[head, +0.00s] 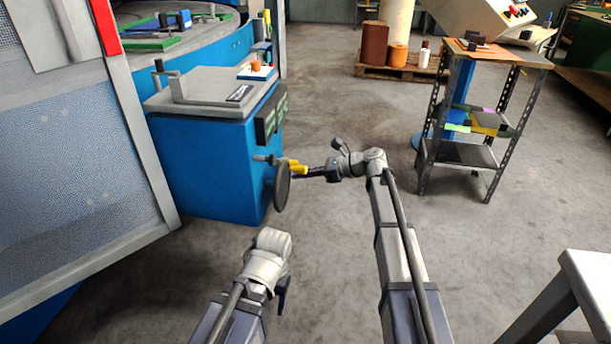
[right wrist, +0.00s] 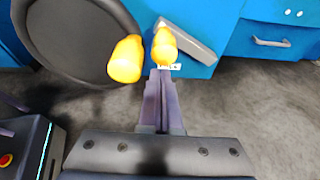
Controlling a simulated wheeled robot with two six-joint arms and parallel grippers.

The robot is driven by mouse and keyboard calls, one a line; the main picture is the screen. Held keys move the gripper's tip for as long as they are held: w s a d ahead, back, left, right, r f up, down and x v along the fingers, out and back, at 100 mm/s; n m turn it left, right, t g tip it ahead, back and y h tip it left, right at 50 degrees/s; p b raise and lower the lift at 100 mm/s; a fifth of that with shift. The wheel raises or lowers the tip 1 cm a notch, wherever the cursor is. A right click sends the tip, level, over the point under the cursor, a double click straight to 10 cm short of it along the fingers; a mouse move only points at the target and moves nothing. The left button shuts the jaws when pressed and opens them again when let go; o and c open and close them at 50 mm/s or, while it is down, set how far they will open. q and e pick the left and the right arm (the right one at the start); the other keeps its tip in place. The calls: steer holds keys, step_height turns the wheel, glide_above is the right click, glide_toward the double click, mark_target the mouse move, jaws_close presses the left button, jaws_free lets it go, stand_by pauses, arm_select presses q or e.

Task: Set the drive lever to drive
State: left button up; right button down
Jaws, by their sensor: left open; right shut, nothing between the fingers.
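The drive lever (right wrist: 189,41) is a grey bar with a yellow knob on the blue machine's side, beside the dark handwheel (head: 282,187). In the right wrist view the handwheel (right wrist: 80,38) has its own yellow handle (right wrist: 126,59), just left of the lever's yellow knob (right wrist: 164,46). My right gripper (head: 297,172) is shut and empty, its tips (right wrist: 163,72) right at the lower end of the lever's knob. I cannot tell whether they touch it. My left gripper (head: 283,291) is low in the head view, away from the machine, open and mostly hidden by its wrist.
The blue machine (head: 200,165) stands left of the right gripper. A mesh guard panel (head: 75,170) fills the left side. A metal shelf stand (head: 463,155) and a pallet (head: 400,73) stand farther back. A grey table corner (head: 595,275) is at lower right. The floor between is clear.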

steer(key=shift+r+p, duration=0.3)
steer(key=shift+r, duration=0.25)
steer(key=shift+w+r+m, duration=0.15)
steer(key=shift+r+m, duration=0.15)
steer(key=shift+m, duration=0.1)
steer(key=shift+w+d+r+m+g+p, duration=0.1)
steer(key=shift+w+r+m+g+p, duration=0.1)
steer(key=shift+r+m+g+p, duration=0.3)
steer(key=shift+w+d+r+m+g+y+p, duration=0.15)
steer(key=shift+w+d+r+m+g+p, duration=0.1)
steer(key=shift+w+r+m+p, duration=0.35)
steer(key=shift+w+d+r+m+g+y+p, duration=0.1)
steer(key=shift+w+r+m+g+y+p, duration=0.2)
steer(key=shift+w+r, duration=0.4)
steer(key=shift+w+d+r+m+g+y+p, duration=0.1)
steer(key=shift+w+d+r+m+g+p, duration=0.1)
steer(key=shift+w+r+m+p, duration=0.5)
steer(key=shift+w+d+f, duration=0.1)
steer(key=shift+w+f, duration=0.1)
steer(key=shift+w, duration=0.25)
